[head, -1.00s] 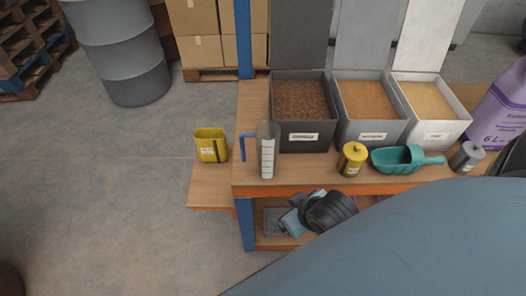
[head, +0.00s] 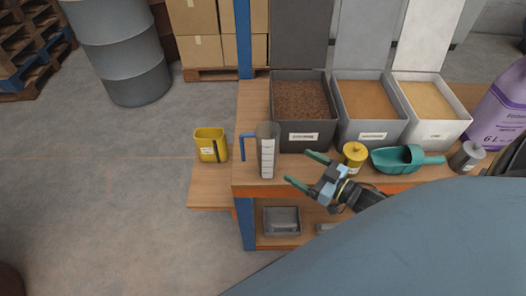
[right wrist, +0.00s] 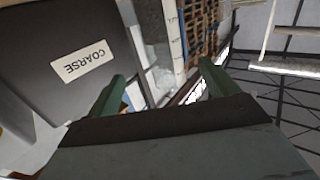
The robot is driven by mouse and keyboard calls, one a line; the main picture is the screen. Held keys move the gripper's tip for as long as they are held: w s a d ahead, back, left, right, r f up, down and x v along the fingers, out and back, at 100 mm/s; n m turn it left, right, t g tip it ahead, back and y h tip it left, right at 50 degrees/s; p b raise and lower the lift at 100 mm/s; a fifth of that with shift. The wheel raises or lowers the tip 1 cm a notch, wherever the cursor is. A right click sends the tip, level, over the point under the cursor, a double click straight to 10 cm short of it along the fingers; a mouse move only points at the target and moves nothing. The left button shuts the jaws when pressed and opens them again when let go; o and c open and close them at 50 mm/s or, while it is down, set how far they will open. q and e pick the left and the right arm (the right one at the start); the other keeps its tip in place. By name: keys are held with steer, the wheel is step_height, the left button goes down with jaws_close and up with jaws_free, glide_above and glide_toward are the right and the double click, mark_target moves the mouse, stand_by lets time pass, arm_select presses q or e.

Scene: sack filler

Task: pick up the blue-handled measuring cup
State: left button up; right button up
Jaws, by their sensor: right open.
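The measuring cup (head: 267,152) is a tall, clear-grey cup with scale marks and a blue handle (head: 245,147) on its left side. It stands upright on the left end of the wooden bench. My right gripper (head: 299,168) is open and empty, just right of the cup and apart from it, with its green fingers pointing left toward it. In the right wrist view the cup (right wrist: 174,38) shows beyond and between the open fingers (right wrist: 163,78); its handle is not clear there. My left gripper is not in view.
Three bins of grain stand behind; the leftmost dark bin (head: 302,138) is labelled COARSE in the right wrist view. A yellow-lidded tin (head: 353,158), a teal scoop (head: 400,160) and a grey canister (head: 467,157) stand to the right. A yellow container (head: 211,146) sits on a lower ledge.

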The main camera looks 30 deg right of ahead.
mark_target(278, 153)
steer(key=shift+n+y, duration=0.3)
steer(key=shift+y, duration=0.2)
steer(key=b+x, duration=0.2)
steer(key=x, duration=0.2)
steer(key=shift+w+a, duration=0.1)
steer(key=shift+w, duration=0.3)
steer(key=shift+b+x, duration=0.35)
steer(key=shift+x, duration=0.8)
steer(key=shift+w+a, duration=0.25)
steer(key=shift+w, duration=0.2)
steer(key=b+x, duration=0.3)
steer(key=x, duration=0.1)
steer(key=shift+w+d+f, duration=0.1)
steer(key=shift+d+f, duration=0.05)
steer(key=shift+f, duration=0.1)
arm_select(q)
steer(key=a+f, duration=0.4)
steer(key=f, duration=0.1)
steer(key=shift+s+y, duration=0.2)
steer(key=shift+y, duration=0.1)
arm_select(e)
steer(key=shift+w, duration=0.25)
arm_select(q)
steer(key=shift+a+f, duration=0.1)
arm_select(e)
steer(key=shift+f, duration=0.1)
steer(key=c, duration=1.1)
